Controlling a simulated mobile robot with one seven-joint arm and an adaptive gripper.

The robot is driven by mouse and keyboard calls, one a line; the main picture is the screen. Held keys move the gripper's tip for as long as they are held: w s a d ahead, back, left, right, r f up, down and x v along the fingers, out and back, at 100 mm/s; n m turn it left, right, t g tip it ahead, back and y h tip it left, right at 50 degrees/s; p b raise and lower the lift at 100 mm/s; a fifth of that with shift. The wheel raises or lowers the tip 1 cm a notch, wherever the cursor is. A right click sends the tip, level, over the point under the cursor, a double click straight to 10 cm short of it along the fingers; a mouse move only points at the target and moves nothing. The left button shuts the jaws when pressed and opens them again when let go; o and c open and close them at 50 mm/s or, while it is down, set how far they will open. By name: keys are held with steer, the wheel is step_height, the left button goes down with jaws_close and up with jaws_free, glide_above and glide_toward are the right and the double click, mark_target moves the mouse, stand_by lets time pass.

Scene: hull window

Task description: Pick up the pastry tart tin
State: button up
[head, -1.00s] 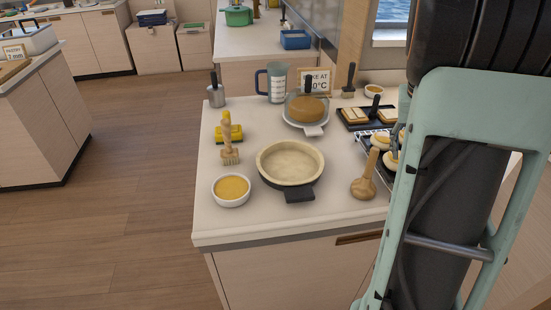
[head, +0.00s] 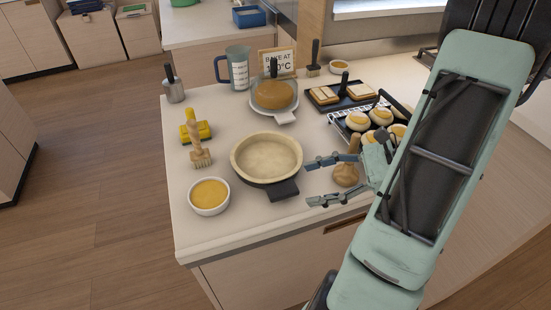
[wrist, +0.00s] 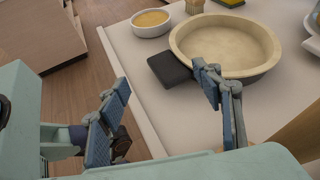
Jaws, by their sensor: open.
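The pastry tart tin (head: 266,158) is a round dark pan lined with pale pastry. It sits on the white counter, with its flat dark handle (head: 284,190) toward the counter's front edge. My gripper (head: 314,183) is open and empty, just right of the tin, with its fingers pointing left toward the handle. In the wrist view the tin (wrist: 228,45) lies ahead, and its handle (wrist: 170,69) shows beyond the gap between my fingers (wrist: 165,105). My fingers look apart from the tin.
A bowl of yellow filling (head: 209,195) and a brush (head: 200,150) stand left of the tin. A wooden tool (head: 346,175) is partly behind my gripper. A rack of pastries (head: 370,120) is at right, and a covered cake (head: 273,95) behind.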

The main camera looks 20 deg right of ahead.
mark_target(269, 190)
steer(key=shift+w+r, duration=0.1)
steer(key=shift+w, duration=0.25)
steer(key=shift+t, duration=0.3)
steer(key=x, duration=0.4)
steer(key=shift+w+a, duration=0.15)
steer(key=shift+a, duration=0.25)
steer(key=x, duration=0.4)
steer(key=shift+s+a+f, duration=0.25)
steer(key=shift+a+f, duration=0.05)
steer(key=shift+a, duration=0.15)
steer(key=shift+w+a+f, duration=0.25)
steer(key=shift+w+a, duration=0.05)
steer(key=shift+a, duration=0.15)
steer(key=c, duration=1.4)
steer(key=shift+c, duration=0.9)
steer(key=shift+r, duration=0.15)
